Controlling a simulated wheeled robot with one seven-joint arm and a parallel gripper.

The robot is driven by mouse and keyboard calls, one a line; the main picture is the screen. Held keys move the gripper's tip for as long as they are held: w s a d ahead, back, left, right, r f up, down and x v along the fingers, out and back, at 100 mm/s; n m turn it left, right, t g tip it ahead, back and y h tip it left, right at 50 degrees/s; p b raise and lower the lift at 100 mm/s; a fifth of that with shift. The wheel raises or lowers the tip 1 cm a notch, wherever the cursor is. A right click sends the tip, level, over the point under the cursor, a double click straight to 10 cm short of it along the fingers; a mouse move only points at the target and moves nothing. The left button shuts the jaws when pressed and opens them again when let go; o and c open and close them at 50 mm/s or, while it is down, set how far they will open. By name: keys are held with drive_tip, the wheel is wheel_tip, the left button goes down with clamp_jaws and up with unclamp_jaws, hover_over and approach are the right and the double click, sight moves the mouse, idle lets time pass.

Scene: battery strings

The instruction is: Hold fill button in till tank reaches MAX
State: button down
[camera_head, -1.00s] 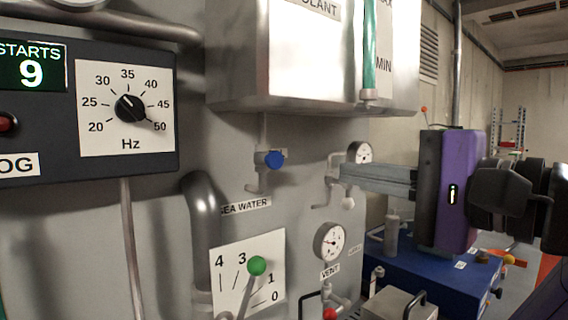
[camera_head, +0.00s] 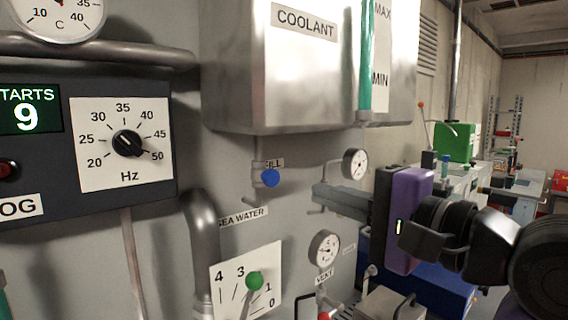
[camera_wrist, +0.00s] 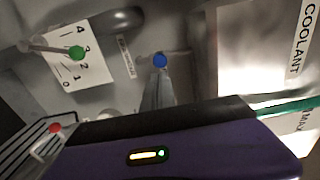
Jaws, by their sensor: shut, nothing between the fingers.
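The blue fill button (camera_head: 271,178) sits under the coolant tank (camera_head: 290,80), beside a partly covered FILL label (camera_head: 274,163). It also shows in the wrist view (camera_wrist: 160,60), just beyond the fingertips. The tank's upright sight tube (camera_head: 366,60) looks green between the MIN (camera_head: 380,79) and MAX (camera_head: 382,12) marks. Its top is cut off by the frame. My gripper (camera_head: 318,190) is shut and empty, with its fingers pointing left at the button. In the head view its tips are right of the button and appear apart from it. The wrist view also shows the gripper (camera_wrist: 158,85).
A small gauge (camera_head: 355,164) is above the fingers and another gauge (camera_head: 324,249) below. A green-knobbed lever (camera_head: 254,281) on a numbered plate and a sea water pipe (camera_head: 203,240) are lower left. The Hz dial (camera_head: 127,143) is at left.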

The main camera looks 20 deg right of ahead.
sight(272, 179)
drive_tip(key=p+x, duration=0.3)
drive_tip(key=x, duration=0.7)
drive_tip(key=shift+f+p, duration=0.15)
drive_tip(key=shift+p, duration=0.25)
